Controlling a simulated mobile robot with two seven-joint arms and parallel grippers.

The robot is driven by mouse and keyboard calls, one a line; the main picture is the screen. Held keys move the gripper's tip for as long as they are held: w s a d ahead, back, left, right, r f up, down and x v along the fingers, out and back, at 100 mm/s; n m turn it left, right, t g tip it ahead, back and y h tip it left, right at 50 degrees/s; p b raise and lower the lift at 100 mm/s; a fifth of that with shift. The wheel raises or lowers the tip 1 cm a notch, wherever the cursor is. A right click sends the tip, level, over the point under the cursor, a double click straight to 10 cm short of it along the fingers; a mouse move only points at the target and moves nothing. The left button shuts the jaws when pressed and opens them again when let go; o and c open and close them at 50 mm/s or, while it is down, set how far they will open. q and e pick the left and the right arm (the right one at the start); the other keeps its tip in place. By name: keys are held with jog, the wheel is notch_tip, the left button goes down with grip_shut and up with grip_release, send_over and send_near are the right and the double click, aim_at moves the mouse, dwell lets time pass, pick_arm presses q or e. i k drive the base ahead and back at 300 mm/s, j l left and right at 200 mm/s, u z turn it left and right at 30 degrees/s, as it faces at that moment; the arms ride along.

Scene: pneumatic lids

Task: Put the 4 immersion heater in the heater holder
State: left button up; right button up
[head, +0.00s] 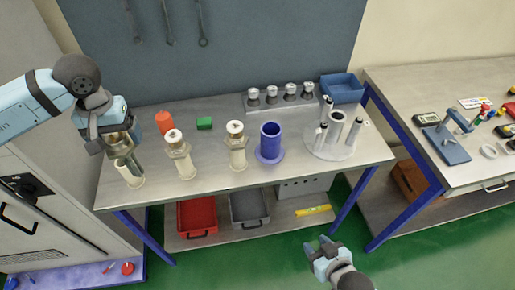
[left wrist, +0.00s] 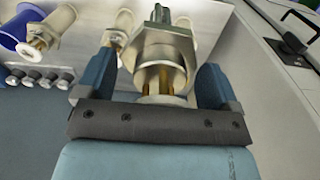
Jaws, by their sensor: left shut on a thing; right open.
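My left gripper (head: 121,146) is shut on a cream and metal hex-flanged piece (head: 130,174) at the bench's left end; in the left wrist view the piece (left wrist: 160,52) sits between the fingers, with brass parts showing. It looks like an immersion heater. Two similar upright pieces stand to the right, one near (head: 181,157) and one further right (head: 237,148). A round grey base (head: 323,148) with several upright cylinders stands at the right; I cannot tell whether it is the heater holder. My right gripper (head: 322,248) is open and empty, low in front of the bench.
A blue flanged cylinder (head: 270,143) stands mid-bench. A rack (head: 272,106) with several silver-topped pieces and a blue bin (head: 342,87) are at the back. A red piece (head: 164,122) and green block (head: 204,123) lie behind. The bench's front strip is mostly clear.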

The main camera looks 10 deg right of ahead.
aim_at(269, 151)
jog(key=l+z, duration=0.1)
jog(key=l, duration=0.35)
jog(key=i+l, duration=0.15)
jog(key=l, duration=0.3)
jog(key=i+l+z, duration=0.15)
jog(key=l, duration=0.25)
jog(key=i+l+z, duration=0.1)
jog(key=i+l, duration=0.15)
jog(key=l, duration=0.15)
